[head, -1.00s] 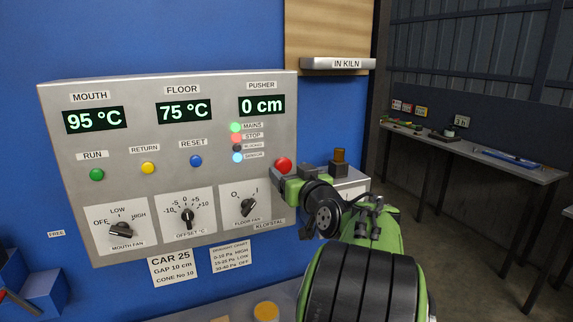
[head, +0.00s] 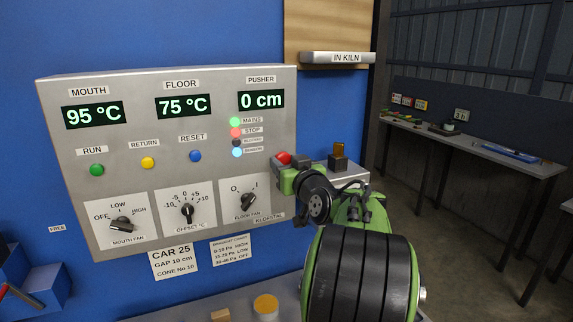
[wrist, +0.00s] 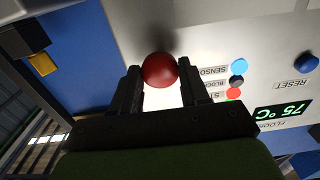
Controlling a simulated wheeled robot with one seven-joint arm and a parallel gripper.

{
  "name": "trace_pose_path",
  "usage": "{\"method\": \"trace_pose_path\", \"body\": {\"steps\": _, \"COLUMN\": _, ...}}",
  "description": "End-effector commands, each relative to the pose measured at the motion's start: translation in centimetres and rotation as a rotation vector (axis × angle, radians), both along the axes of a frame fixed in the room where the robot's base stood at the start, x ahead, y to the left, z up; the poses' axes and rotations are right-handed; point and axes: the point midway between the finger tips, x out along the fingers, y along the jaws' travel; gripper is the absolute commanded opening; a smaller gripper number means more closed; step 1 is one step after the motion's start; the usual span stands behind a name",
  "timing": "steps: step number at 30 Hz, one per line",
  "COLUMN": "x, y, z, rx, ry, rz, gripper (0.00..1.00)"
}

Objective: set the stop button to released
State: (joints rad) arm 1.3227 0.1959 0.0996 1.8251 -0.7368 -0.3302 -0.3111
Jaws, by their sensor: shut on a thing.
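The stop button is a round red knob (head: 283,158) at the right edge of the grey control panel (head: 225,150), right of the column of lamps. Its lower part is hidden behind my gripper in the head view. My gripper (head: 283,166) is at the button. In the wrist view the red button (wrist: 160,70) sits between the two black fingertips (wrist: 160,85), one on each side, and the jaws are shut on it. The STOP lamp (head: 236,132) glows red.
The panel also carries the RUN (head: 97,170), RETURN (head: 148,163) and RESET (head: 195,156) buttons and three rotary knobs. An amber object (head: 340,151) stands on a ledge right of my gripper. A side bench (head: 480,150) is at the far right.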

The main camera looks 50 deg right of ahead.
Motion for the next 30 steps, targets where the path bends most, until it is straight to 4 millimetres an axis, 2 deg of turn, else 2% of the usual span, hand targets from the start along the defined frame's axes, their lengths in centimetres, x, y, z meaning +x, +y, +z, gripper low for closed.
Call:
{"method": "trace_pose_path", "body": {"steps": 10, "x": -1.2, "y": 0.7, "z": -0.3, "rx": -0.002, "ry": 0.0, "rz": -0.001, "gripper": 0.0}}
{"method": "trace_pose_path", "body": {"steps": 17, "x": -1.2, "y": 0.7, "z": -0.1, "rx": 0.002, "ry": 0.002, "rz": 0.0, "gripper": 0.0}}
{"method": "trace_pose_path", "body": {"steps": 18, "x": -1.2, "y": 0.7, "z": -0.1, "rx": 0.002, "ry": 0.002, "rz": 0.0, "gripper": 0.48}}
{"method": "trace_pose_path", "body": {"steps": 23, "x": -1.2, "y": 0.7, "z": -0.1, "rx": 0.002, "ry": 0.001, "rz": 0.0, "gripper": 0.71}}
{"method": "trace_pose_path", "body": {"steps": 30, "x": -1.2, "y": 0.7, "z": 0.0, "rx": 0.001, "ry": 0.001, "rz": 0.0, "gripper": 0.71}}
